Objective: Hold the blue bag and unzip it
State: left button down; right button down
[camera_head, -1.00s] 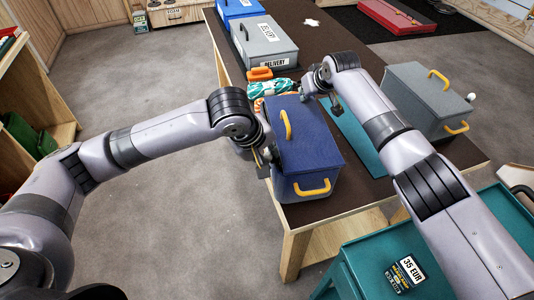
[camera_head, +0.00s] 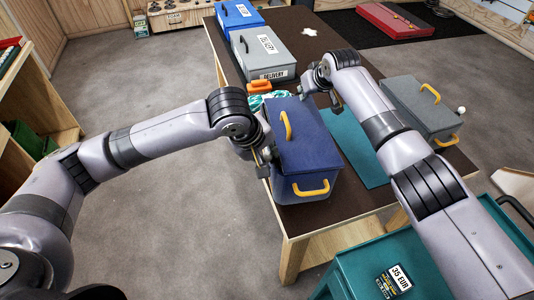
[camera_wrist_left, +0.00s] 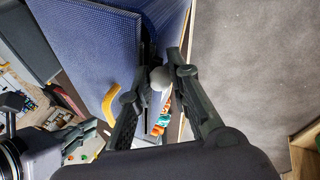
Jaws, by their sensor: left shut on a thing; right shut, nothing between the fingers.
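The blue bag (camera_head: 302,135), a box-shaped bag with yellow handles on its top and front, stands near the front left edge of the dark table. My left gripper (camera_head: 264,160) is at its left side. Whether the knob is the zip pull cannot be told for sure. My right gripper (camera_head: 322,102) is shut and empty above the bag's far right end. The zip line is not clear.
A grey bag (camera_head: 408,100) stands right of a teal mat (camera_head: 358,145). Behind the blue bag are an orange item (camera_head: 260,87), a grey delivery box (camera_head: 265,55) and a blue box (camera_head: 236,14). A teal cart (camera_head: 365,268) is at the front right.

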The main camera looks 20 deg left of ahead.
pick_arm(q)
jog(key=c, duration=1.4)
grip_release()
jog(key=shift+v, duration=6)
